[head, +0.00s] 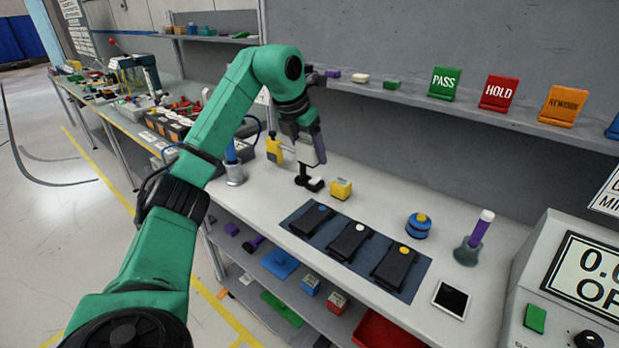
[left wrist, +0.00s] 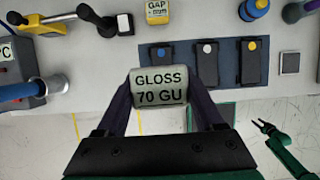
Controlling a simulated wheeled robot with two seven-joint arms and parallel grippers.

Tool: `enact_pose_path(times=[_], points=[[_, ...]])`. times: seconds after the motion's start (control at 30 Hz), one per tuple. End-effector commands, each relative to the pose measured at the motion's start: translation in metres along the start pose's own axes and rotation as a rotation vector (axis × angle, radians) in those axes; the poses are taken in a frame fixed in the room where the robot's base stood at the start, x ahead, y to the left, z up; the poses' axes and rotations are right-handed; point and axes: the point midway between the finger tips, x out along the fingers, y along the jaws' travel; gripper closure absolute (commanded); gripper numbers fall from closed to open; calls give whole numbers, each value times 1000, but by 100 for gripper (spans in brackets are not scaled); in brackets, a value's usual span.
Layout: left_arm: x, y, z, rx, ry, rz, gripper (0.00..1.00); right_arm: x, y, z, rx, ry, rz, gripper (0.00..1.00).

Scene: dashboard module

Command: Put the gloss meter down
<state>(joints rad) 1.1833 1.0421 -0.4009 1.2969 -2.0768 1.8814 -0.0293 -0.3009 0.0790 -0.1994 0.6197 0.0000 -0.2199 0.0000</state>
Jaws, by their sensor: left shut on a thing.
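My left gripper (left wrist: 160,100) is shut on the gloss meter (left wrist: 158,86), a light grey block labelled "GLOSS 70 GU", held between the two fingers. In the head view the left gripper (head: 311,140) points down over the bench, with the grey gloss meter (head: 307,152) at its tip. The meter looks raised above the bench top (head: 380,192); the exact gap is hard to judge. My right gripper (left wrist: 264,127) shows small at the lower right of the left wrist view, its fingers apart and empty, away from the meter.
A black stamp-like tool (head: 308,182) and a yellow gap block (head: 341,189) stand close below the meter. A dark blue mat (head: 330,243) holds three black devices. A blue round piece (head: 418,226) and a purple-handled tool (head: 473,240) stand further right. A sign shelf (head: 420,100) runs behind.

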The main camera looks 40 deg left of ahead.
Motion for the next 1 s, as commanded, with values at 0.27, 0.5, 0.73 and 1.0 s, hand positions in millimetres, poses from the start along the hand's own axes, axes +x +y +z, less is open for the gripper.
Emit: enact_pose_path(times=[0.27,0.5,0.73,1.0], points=[[-25,-47,16,8,0,9,100,-25,0,-3,0,1,0,50],[-21,-122,10,3,1,3,100,-44,1,-5,-1,1,0,50],[33,-126,-16,-1,10,2,100,-48,2,-5,-1,1,1,50],[110,-126,-47,-2,7,0,100,-65,2,-7,-1,1,1,50]])
